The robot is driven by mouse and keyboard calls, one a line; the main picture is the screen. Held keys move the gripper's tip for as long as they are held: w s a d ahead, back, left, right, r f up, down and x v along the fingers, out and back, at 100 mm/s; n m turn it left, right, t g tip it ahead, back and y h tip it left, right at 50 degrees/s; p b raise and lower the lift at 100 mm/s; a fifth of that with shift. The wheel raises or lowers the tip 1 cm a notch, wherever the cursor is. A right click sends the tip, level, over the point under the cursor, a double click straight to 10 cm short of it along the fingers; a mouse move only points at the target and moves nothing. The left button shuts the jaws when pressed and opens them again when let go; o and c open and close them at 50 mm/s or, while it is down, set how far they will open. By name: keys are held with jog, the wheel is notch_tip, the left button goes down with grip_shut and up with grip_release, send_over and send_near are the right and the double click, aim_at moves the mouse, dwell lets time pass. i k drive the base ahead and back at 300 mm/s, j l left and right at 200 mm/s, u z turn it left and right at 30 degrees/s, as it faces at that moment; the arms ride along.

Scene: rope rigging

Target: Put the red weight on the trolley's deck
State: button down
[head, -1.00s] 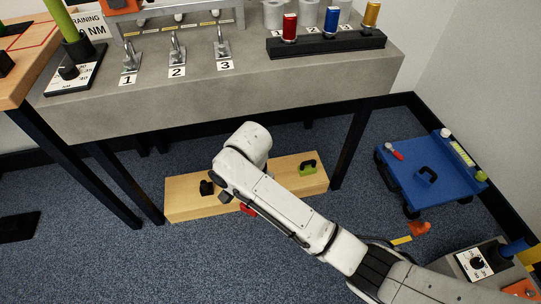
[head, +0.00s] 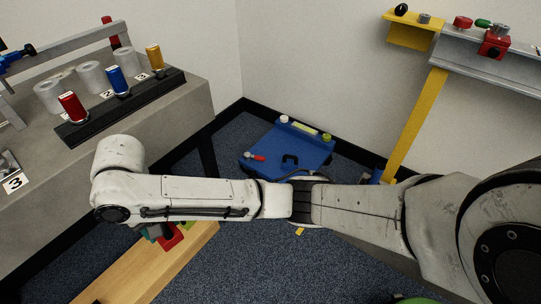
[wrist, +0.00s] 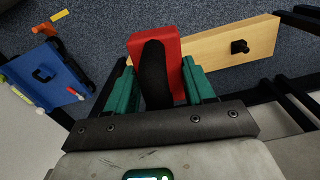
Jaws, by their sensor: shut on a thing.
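The red weight (wrist: 169,52) with its black handle (wrist: 154,75) is between the green fingers of my gripper (wrist: 160,82) in the wrist view. My gripper is shut on it. In the head view the red weight (head: 173,238) shows just below my forearm, and the gripper (head: 152,234) is mostly hidden behind the arm. The weight is held above the floor near the wooden plank. The blue trolley (head: 312,152) stands in the corner, right of and beyond the weight. It also shows at the left of the wrist view (wrist: 58,92), apart from the weight.
On the trolley lie a red-handled tool (head: 256,157), a black handle (head: 290,159) and a yellow-green bar (head: 305,129). The wooden plank (head: 150,272) lies below. A grey bench (head: 195,115) is at left, and a yellow post (head: 412,130) is at right.

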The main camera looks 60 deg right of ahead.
aim_at(275, 159)
jog(key=i+z, duration=0.15)
jog(key=z, duration=0.7)
jog(key=i+j, duration=0.1)
jog(key=i, duration=0.7)
jog(key=i+j+z, duration=0.1)
jog(key=i, duration=0.7)
